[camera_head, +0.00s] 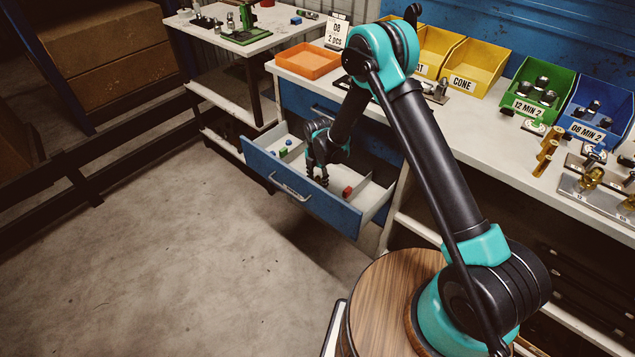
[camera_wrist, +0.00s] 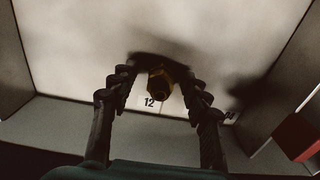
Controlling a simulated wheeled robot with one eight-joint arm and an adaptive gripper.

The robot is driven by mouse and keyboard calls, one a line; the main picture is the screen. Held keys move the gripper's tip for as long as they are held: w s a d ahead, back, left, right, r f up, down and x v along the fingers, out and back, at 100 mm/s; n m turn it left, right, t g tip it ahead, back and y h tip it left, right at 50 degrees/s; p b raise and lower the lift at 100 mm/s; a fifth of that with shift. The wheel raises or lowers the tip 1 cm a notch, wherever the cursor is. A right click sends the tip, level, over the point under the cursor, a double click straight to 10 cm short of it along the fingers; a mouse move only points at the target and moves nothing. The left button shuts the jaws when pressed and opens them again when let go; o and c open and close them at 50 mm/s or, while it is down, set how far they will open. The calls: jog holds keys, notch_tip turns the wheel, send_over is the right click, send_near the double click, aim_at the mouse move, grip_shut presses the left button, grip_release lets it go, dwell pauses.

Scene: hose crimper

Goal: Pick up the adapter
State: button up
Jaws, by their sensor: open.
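The adapter (camera_wrist: 160,82) is a small brass-coloured piece in the wrist view. It appears between and just beyond my gripper's fingertips (camera_wrist: 158,75), over the pale floor of a drawer compartment. A label reading "12" (camera_wrist: 149,102) shows beside it. My gripper is open, with one finger on each side of the adapter; whether either finger touches it I cannot tell. In the head view my gripper (camera_head: 319,176) reaches down into the open blue drawer (camera_head: 315,205), and the adapter is not clearly visible there.
The drawer has dividers and walls close around my gripper. A red block (camera_head: 347,191) lies in the compartment to the right, and small blue and green pieces (camera_head: 284,151) lie to the left. An orange tray (camera_head: 307,61) and several labelled bins stand on the bench above.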

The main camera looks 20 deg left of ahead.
grip_shut()
dwell(0.3)
